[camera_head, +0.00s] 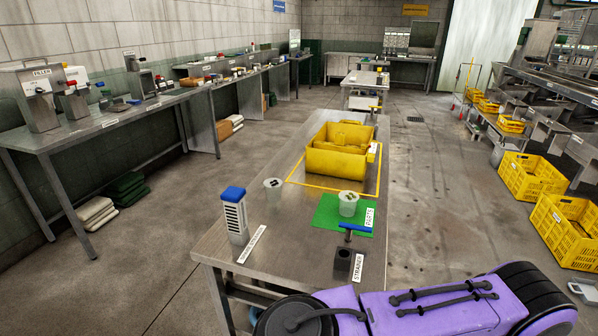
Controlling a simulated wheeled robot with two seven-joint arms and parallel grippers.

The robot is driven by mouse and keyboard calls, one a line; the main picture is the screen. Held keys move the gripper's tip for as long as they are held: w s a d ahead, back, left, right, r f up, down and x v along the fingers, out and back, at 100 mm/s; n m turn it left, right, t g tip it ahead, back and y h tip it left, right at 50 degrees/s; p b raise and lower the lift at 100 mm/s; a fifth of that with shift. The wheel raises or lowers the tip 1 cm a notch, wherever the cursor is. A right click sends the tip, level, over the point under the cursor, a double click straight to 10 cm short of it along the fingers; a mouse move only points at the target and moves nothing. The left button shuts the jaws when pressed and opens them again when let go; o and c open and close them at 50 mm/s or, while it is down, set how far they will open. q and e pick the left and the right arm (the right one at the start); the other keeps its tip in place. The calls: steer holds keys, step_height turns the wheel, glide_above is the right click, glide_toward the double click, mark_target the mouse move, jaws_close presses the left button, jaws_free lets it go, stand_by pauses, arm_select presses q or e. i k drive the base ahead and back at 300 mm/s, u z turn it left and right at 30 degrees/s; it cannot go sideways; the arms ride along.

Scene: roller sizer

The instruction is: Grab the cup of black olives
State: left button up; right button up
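Two small translucent cups stand on the steel table. One cup (273,190) stands on bare steel left of the yellow bin and shows dark pieces at its top, which look like black olives. The other cup (348,205) stands upright on a green mat (329,212) marked PARTS; its contents look paler with some dark bits, too small to tell. A purple arm of mine crosses the bottom right. Neither gripper's fingers show in the view, and nothing is seen touching the cups.
A yellow bin (338,163) stands behind the cups. A blue-topped steel grater-like block (235,217) stands at the table's left edge. A blue-handled tool (353,230) and a dark holder (343,261) by the STRAINER label are at the front right. The table's middle front is clear.

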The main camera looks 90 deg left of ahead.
mark_target(273, 187)
steer(key=k, duration=0.95)
steer(key=u, duration=0.25)
